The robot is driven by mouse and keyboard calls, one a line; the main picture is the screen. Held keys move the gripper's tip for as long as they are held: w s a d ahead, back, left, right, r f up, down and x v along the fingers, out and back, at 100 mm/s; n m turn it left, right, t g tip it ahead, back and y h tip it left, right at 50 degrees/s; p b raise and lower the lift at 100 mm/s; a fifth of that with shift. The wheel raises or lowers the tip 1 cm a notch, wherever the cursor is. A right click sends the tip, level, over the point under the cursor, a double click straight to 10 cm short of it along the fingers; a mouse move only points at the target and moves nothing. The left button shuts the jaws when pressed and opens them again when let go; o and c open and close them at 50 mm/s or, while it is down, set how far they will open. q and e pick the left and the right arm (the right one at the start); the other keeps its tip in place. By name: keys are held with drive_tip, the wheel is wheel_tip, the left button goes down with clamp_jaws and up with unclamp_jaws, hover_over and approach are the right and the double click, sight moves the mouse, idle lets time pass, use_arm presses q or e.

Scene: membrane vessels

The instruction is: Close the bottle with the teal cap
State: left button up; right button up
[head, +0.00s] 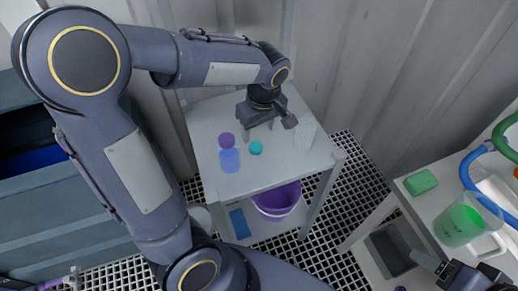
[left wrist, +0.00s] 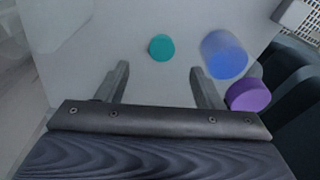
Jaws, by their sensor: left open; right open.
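The teal cap (head: 256,147) lies on the small white table, and in the left wrist view (left wrist: 161,47) it lies beyond the gap between my fingers. The bottle with blue contents (head: 229,161) stands left of it; in the left wrist view the bottle (left wrist: 224,54) is to the cap's right. A purple cap (head: 227,139) shows at the bottle's upper end, and in the left wrist view (left wrist: 248,95); I cannot tell whether it is seated. My left gripper (head: 268,124) is open and empty above the table. My right gripper (head: 432,266) is at the lower right, open.
A clear vessel (head: 305,135) stands at the right side of the white table (head: 265,178). A purple bucket (head: 277,203) and a blue item (head: 240,223) are below. At right, another bench holds a green sponge (head: 420,182), a jug with green contents (head: 462,222) and a grey tray (head: 392,250).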

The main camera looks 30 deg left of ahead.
sight(256, 147)
idle(0.3)
use_arm(q)
drive_tip(key=shift+a+f, duration=0.15)
drive_tip(key=shift+f, duration=1.1)
drive_tip(key=shift+w+a+f, duration=0.1)
drive_tip(key=shift+a+f, duration=0.05)
drive_tip(key=shift+f, duration=0.7)
drive_tip(key=shift+w+a+f, duration=0.1)
drive_tip(key=shift+a+f, duration=0.05)
drive_tip(key=shift+f, duration=0.75)
drive_tip(key=shift+a+f, duration=0.15)
drive_tip(key=shift+f, duration=0.7)
drive_tip(key=c, duration=1.1)
